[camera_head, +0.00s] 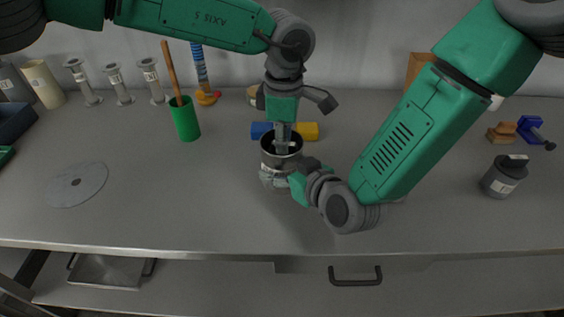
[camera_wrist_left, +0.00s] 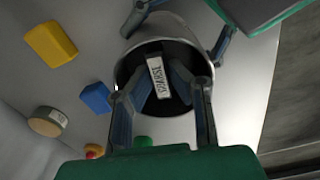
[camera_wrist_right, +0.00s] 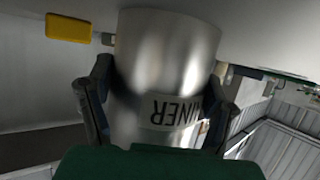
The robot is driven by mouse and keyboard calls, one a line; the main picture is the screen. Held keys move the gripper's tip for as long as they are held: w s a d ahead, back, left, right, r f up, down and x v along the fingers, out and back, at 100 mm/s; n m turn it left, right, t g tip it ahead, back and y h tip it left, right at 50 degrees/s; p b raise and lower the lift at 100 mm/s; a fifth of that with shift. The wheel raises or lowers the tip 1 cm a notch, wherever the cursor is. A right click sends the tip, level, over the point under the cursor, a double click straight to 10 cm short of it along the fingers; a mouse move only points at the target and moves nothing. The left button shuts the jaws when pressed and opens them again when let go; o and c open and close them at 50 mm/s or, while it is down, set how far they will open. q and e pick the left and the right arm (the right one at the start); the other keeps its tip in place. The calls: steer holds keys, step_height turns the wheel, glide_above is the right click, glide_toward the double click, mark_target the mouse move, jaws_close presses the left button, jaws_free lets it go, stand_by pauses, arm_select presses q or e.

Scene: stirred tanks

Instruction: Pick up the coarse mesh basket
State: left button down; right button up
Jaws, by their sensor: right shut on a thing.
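A metal can (camera_head: 281,162) with an open, dark top stands on the bench near the middle. It shows in the left wrist view (camera_wrist_left: 203,62) and, bearing partly readable lettering ending in "INER", in the right wrist view (camera_wrist_right: 165,60). My right gripper (camera_head: 287,182) is shut on the can's side. My left gripper (camera_head: 283,140) points straight down into the can's mouth. Its fingers (camera_wrist_left: 165,75) flank a pale, lettered tag (camera_wrist_left: 158,77) inside; contact is unclear. This tag seems to belong to the basket, whose mesh is hidden inside the can.
Yellow (camera_head: 306,131) and blue (camera_head: 262,130) blocks lie behind the can. A green cup (camera_head: 185,121) holding a brown stick stands left of it. A flat grey disc (camera_head: 77,184) lies at left, a dark jar (camera_head: 504,177) at right. The front middle-left bench is clear.

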arm_select(q)
step_height(320, 180, up, 28)
stand_by(0.5)
arm_select(e)
steer(key=o, duration=1.3)
